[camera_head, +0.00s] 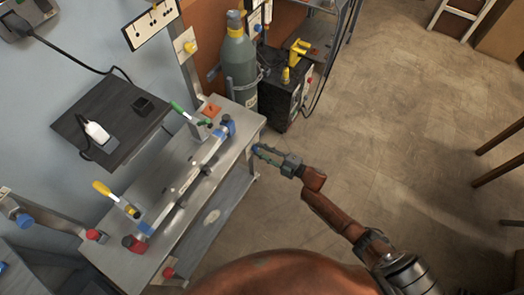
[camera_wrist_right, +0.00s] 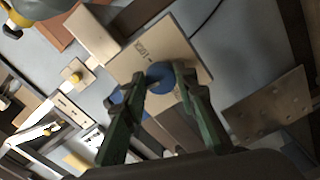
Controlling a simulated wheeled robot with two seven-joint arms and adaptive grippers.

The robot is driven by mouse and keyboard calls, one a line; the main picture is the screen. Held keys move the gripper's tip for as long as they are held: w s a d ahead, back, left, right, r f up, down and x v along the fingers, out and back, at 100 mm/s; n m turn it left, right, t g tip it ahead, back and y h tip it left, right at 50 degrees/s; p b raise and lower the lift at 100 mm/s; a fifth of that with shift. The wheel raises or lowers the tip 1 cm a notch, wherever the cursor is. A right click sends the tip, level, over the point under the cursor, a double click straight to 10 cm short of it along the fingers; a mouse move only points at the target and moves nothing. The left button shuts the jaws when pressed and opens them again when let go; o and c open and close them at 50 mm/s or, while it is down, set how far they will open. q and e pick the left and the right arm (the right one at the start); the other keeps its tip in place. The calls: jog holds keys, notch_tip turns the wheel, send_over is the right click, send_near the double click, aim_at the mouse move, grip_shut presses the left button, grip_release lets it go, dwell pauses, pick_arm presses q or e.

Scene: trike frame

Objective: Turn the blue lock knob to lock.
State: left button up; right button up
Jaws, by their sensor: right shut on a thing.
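The blue lock knob (camera_wrist_right: 160,77) sits on a tan plate (camera_wrist_right: 190,52) with dark lettering and a small arrow mark, in the right wrist view. My right gripper (camera_wrist_right: 151,88) has its two green fingers on either side of the knob and is shut on it. In the head view my right gripper (camera_head: 265,155) is by the right end of the metal bench, with a bit of blue at its fingertips. The plate cannot be made out there. The knob's exact turn angle is hard to tell. My left gripper is not in view.
The bench (camera_head: 240,131) carries a long bar (camera_head: 187,180) with a green-handled clamp (camera_head: 186,115) and a yellow-handled clamp (camera_head: 110,194). A grey gas cylinder (camera_head: 238,62) and a dark machine (camera_head: 280,90) stand behind. The floor to the right is largely clear.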

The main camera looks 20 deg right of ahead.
jog(key=m+p, duration=0.1)
jog(key=m, duration=0.3)
jog(key=m+p, duration=0.1)
jog(key=m, duration=0.4)
jog(key=m+p, duration=0.1)
jog(key=m, duration=0.4)
jog(key=shift+s+f, duration=0.2)
jog(key=shift+f, duration=0.05)
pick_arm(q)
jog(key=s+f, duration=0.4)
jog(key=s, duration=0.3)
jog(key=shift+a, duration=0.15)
pick_arm(e)
jog(key=shift+m, duration=0.9)
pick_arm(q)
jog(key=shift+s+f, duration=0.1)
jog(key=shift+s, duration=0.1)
pick_arm(e)
jog(key=shift+a, duration=0.1)
jog(key=o, duration=0.8)
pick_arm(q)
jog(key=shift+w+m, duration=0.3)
pick_arm(e)
jog(key=o, duration=0.3)
jog(key=shift+r, duration=0.1)
jog(key=shift+o, duration=0.2)
